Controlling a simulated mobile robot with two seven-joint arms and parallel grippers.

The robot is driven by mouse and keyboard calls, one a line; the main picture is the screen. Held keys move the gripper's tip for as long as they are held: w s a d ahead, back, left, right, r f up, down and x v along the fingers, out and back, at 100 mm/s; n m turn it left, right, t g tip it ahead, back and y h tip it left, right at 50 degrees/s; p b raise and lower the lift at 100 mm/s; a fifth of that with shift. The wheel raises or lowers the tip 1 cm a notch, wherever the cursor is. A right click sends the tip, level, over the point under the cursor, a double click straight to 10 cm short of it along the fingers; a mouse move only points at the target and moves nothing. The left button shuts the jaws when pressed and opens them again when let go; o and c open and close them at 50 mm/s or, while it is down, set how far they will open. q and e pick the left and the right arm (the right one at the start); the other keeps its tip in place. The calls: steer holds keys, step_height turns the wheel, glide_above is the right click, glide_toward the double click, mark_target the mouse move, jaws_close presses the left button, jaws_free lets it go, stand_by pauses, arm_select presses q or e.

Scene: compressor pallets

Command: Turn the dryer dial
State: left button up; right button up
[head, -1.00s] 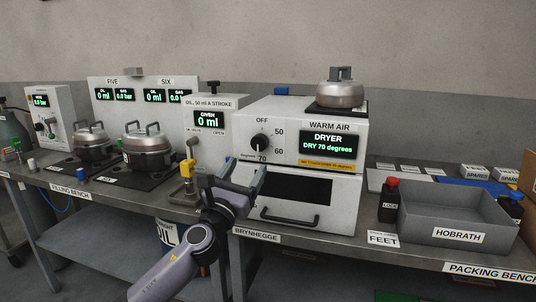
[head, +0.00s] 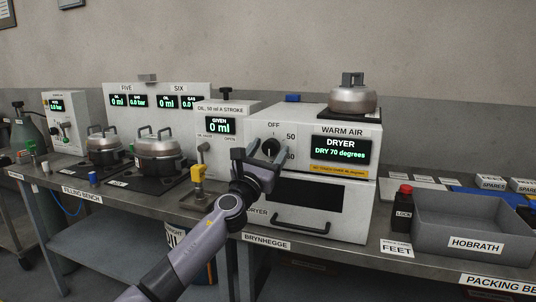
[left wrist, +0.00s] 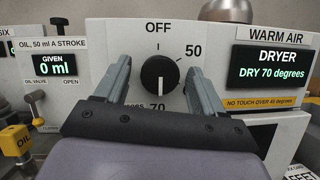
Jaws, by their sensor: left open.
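The dryer (head: 348,190) is a white box with a screen (head: 342,150) reading "DRY 70 degrees". Its black dial (left wrist: 160,77) sits between marks for OFF, 50 and 70 in the left wrist view; its white pointer line points down toward 70. In the head view the dial (head: 269,145) is partly hidden by my left gripper (head: 264,151). The left gripper is open, with one finger on each side of the dial in the left wrist view (left wrist: 160,88). I cannot tell whether the fingers touch the dial. My right gripper is not in view.
A metal pot (head: 352,98) stands on top of the dryer. The oil unit (head: 219,130) with a yellow valve (head: 198,175) is close on the left.

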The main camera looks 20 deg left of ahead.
arm_select(q)
steer(key=c, duration=1.1)
steer(key=shift+o, duration=0.2)
